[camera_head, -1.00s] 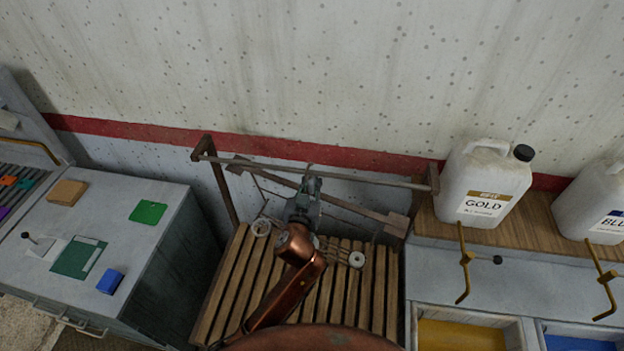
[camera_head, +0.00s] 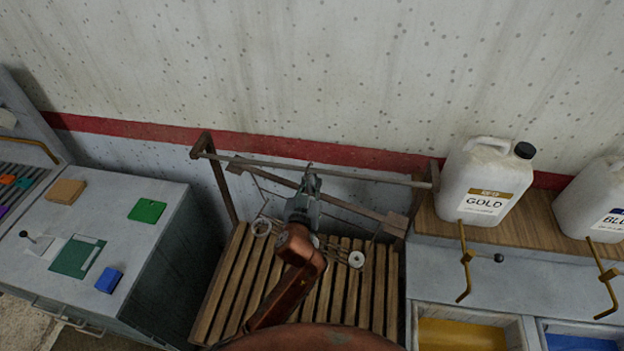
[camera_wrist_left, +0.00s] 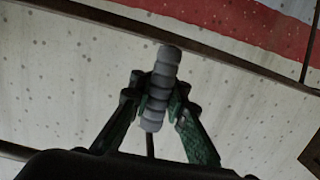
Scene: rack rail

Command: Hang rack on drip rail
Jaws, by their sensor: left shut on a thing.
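The drip rail (camera_head: 385,181) is a thin grey bar between two brown posts, above a slatted wooden stand. The rack (camera_head: 355,208) shows as a slanting brown bar with thin wires below it, crossing close to the rail; whether they touch I cannot tell. My left gripper (camera_head: 310,173) is at the rail's middle. In the left wrist view its green fingers (camera_wrist_left: 159,105) are shut on a grey ribbed grip (camera_wrist_left: 160,88), which I take as the rack's handle. A dark bar (camera_wrist_left: 225,56) crosses behind the grip. My arm hides part of the rack. My right gripper is out of view.
White round pieces (camera_head: 356,259) show over the slatted stand (camera_head: 228,285). A grey cabinet (camera_head: 165,240) with coloured blocks stands left. At right, a GOLD jug (camera_head: 484,185) stands on a wooden shelf, above brass taps and paint trays. The wall is close behind the rail.

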